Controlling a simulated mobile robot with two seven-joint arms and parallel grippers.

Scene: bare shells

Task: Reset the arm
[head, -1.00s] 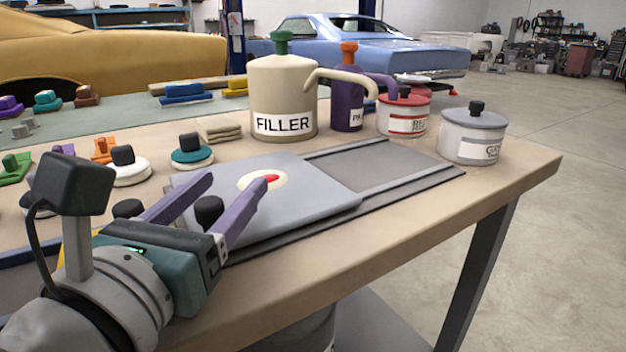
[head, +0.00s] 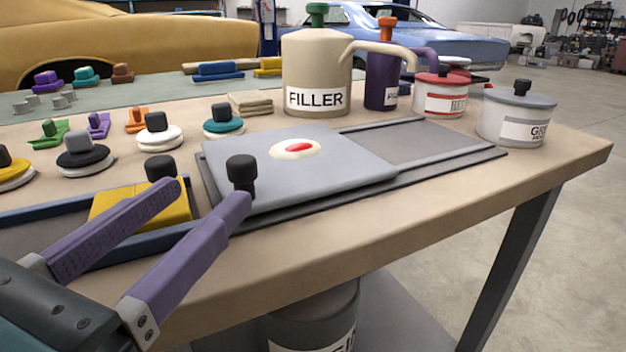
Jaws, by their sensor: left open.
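My left gripper (head: 205,198) comes in at the lower left with two purple fingers. The fingers are spread apart with nothing between them that I can see held. They hang over the front edge of the workbench (head: 420,215), near the grey board (head: 345,180). A black knob (head: 241,173) at the board's near left corner shows just beyond the right fingertip. Whether the fingertip touches it I cannot tell. A yellow block (head: 182,208) with a black knob lies behind the left finger, partly hidden. My right gripper is not in view.
On the board lies a cream blob with a red centre (head: 299,147). A filler pump bottle (head: 317,75), a purple pump bottle (head: 385,82), a red-banded tin (head: 439,95) and a grey tin (head: 515,112) stand behind. Several knobbed sanding pads fill the left. The bench's front right is clear.

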